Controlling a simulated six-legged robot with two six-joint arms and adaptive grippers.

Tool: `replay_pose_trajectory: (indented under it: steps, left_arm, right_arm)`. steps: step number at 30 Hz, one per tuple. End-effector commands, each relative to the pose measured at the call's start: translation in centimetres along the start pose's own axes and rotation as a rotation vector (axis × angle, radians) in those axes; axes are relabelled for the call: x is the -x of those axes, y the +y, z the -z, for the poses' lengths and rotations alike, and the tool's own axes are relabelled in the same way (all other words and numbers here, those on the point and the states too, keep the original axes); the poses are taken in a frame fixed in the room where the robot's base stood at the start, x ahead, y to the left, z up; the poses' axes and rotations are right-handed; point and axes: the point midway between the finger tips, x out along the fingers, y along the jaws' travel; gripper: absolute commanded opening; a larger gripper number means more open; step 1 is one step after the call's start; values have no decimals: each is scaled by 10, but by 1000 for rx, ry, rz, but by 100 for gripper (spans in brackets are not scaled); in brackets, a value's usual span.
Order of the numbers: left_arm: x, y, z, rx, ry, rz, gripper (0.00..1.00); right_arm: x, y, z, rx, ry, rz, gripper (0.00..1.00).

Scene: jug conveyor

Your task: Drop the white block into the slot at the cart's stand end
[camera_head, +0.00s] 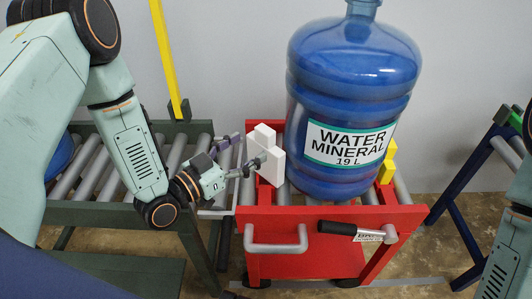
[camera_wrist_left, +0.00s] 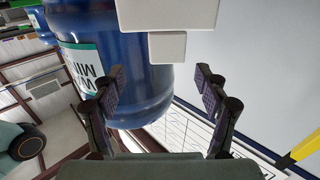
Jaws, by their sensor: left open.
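The white block (camera_head: 271,165), stepped in shape, stands upright at the left end of the red cart (camera_head: 300,213), beside the blue water jug (camera_head: 345,85). My left gripper (camera_head: 247,150) is open at the block's left side, with its fingertips close to it. In the left wrist view the white block (camera_wrist_left: 168,17) shows at the top, beyond the fingertips of the open left gripper (camera_wrist_left: 162,88), not clearly between them. I cannot tell whether a finger touches it. I cannot make out a slot at this end. My right gripper is not in view.
A green roller stand (camera_head: 180,212) adjoins the cart on the left, with a yellow post (camera_head: 165,50) behind. A yellow block (camera_head: 387,165) stands at the cart's right end. A black-gripped lever (camera_head: 340,228) and grey handle (camera_head: 275,248) are on the cart's front.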

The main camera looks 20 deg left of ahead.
Motion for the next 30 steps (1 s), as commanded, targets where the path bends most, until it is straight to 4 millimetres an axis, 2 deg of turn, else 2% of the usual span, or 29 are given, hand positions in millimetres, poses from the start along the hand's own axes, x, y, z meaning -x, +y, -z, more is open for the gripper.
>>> replay_pose_trajectory:
  steps: [11,21,30]
  left_arm:
    - [-29,-2,0,-5,6,-9,74]
    - [-73,-9,0,-4,4,-7,74]
    - [-79,-9,2,-1,3,-3,74]
  right_arm:
    - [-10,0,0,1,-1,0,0]
    - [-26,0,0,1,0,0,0]
    - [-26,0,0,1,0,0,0]
